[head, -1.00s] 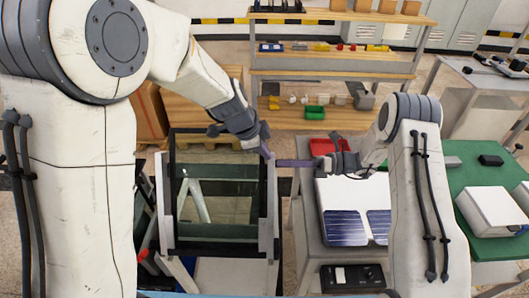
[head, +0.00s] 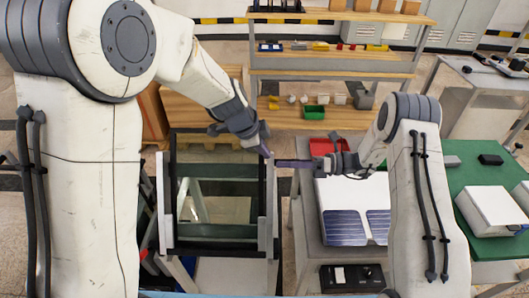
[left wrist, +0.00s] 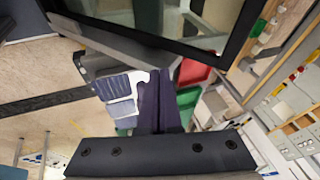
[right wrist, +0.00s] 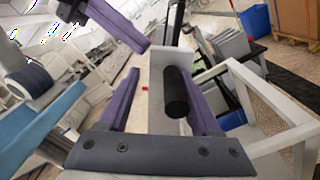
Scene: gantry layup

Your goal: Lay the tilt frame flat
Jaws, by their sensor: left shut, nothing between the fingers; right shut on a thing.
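The tilt frame (head: 219,245) is a dark rectangular frame around a glass pane, on a grey stand (head: 162,205) in the head view. It also crosses the top of the left wrist view (left wrist: 165,42). I cannot tell its exact angle. My right gripper (head: 277,163) is at the frame's right side, shut on a black cylindrical handle (right wrist: 177,92), which shows between its purple fingers in the right wrist view. My left gripper (head: 266,153) is shut and empty, its fingers together, close to the frame's upper right side and just above the right gripper's fingertips.
A green-topped bench (head: 480,245) stands farther right. Shelving (head: 330,68) is behind.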

